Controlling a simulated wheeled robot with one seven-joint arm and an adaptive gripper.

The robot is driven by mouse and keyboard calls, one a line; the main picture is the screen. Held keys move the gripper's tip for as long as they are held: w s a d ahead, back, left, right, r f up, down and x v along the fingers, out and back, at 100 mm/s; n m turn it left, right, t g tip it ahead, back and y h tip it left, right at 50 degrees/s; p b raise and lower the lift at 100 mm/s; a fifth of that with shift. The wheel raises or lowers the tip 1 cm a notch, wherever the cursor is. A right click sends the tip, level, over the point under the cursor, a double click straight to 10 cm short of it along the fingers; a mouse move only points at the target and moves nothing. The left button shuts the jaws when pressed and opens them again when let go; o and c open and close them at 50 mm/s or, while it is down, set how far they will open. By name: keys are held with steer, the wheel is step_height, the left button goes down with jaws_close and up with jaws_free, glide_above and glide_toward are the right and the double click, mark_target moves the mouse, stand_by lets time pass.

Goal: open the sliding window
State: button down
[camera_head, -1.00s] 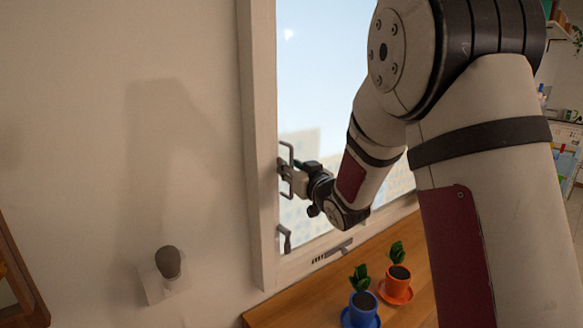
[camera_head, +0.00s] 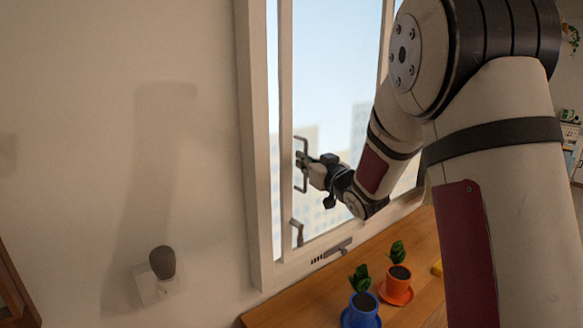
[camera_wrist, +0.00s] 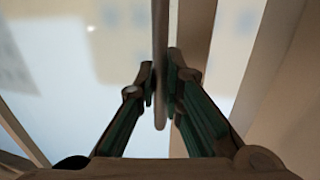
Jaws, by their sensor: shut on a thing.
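The sliding window's pane frame (camera_head: 287,130) stands a little to the right of the fixed window frame (camera_head: 258,150), with a narrow strip of sky between them. A vertical bar handle (camera_head: 305,176) is fixed on the sliding frame. My gripper (camera_head: 304,163) is shut on this handle. In the wrist view the handle bar (camera_wrist: 160,60) runs between the two fingers of my gripper (camera_wrist: 160,85). A small crank or latch (camera_head: 297,230) sits lower on the sliding frame. My arm hides part of the window's right side.
A wooden shelf (camera_head: 290,312) lies below the window, with a blue potted plant (camera_head: 362,303) and an orange potted plant (camera_head: 398,284) on it. A dark knob on a white plate (camera_head: 162,264) is on the wall at left.

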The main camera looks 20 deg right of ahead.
steer(key=b, duration=0.3)
glide_toward(348, 142)
steer(key=w, duration=0.5)
steer(key=shift+a, duration=0.35)
steer(key=c, duration=1.7)
jaws_free()
steer(key=shift+s, duration=0.1)
steer(key=s, duration=0.4)
steer(key=s+d, duration=0.1)
steer(key=s, duration=0.2)
steer(key=s+d, duration=0.1)
steer(key=s, duration=0.3)
steer(key=shift+s+d+f, duration=0.1)
steer(key=shift+s, duration=0.25)
